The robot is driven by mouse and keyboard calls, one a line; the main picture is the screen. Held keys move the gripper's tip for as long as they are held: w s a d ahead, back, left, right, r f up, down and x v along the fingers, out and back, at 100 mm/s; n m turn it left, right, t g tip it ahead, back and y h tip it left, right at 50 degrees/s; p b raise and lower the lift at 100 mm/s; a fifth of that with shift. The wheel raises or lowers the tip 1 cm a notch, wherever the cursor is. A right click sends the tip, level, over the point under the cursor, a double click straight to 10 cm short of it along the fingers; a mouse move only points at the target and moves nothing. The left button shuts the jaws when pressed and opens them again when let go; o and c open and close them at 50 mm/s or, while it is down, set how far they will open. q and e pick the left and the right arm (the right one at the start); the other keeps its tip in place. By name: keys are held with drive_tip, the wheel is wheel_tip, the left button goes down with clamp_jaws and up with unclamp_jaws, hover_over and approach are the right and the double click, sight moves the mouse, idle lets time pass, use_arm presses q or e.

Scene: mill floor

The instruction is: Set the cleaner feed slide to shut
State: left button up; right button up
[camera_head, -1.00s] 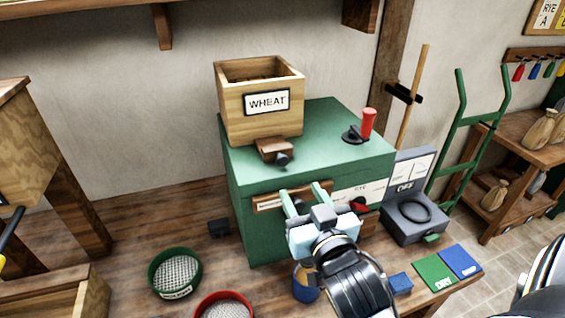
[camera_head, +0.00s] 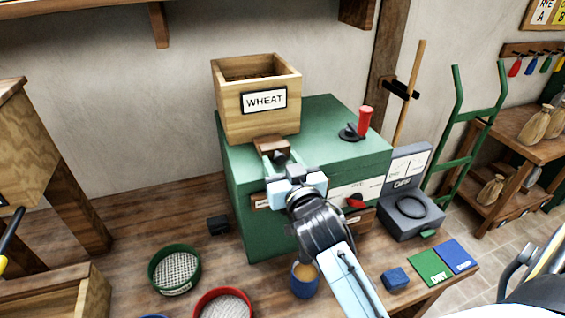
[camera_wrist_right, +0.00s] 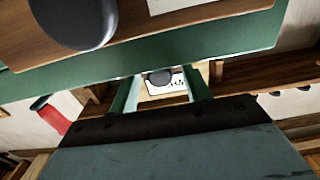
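The cleaner (camera_head: 250,225) is a green box with a wooden hopper marked WHEAT (camera_head: 230,115) on top. The feed slide (camera_head: 272,146) is a brown block at the hopper's foot with a dark knob, partly hidden by my right gripper. My right gripper (camera_head: 273,160) is at the slide, its fingers spread on either side of the knob. In the right wrist view the fingers (camera_wrist_right: 160,95) stand apart, with a dark knob (camera_wrist_right: 160,77) between them before a white label. I cannot tell whether they touch it. My left gripper is not in view.
A red-handled lever (camera_head: 365,122) stands on the cleaner's top. A red pointer (camera_head: 355,200) is on its front. A grey unit marked OFF (camera_head: 409,218) stands to the right. A green sieve (camera_head: 174,270), a red sieve (camera_head: 223,305) and a blue cup (camera_head: 304,281) are in front.

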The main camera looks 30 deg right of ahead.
clamp_jaws()
drive_tip(key=shift+w, duration=0.15)
drive_tip(key=shift+p+x, duration=0.4)
drive_tip(key=shift+x, duration=0.85)
drive_tip(key=shift+w, duration=0.1)
drive_tip(key=shift+o, duration=0.2)
unclamp_jaws()
drive_tip(key=b+v, duration=0.1)
drive_tip(key=v, duration=1.2)
drive_tip(key=shift+s, duration=0.35)
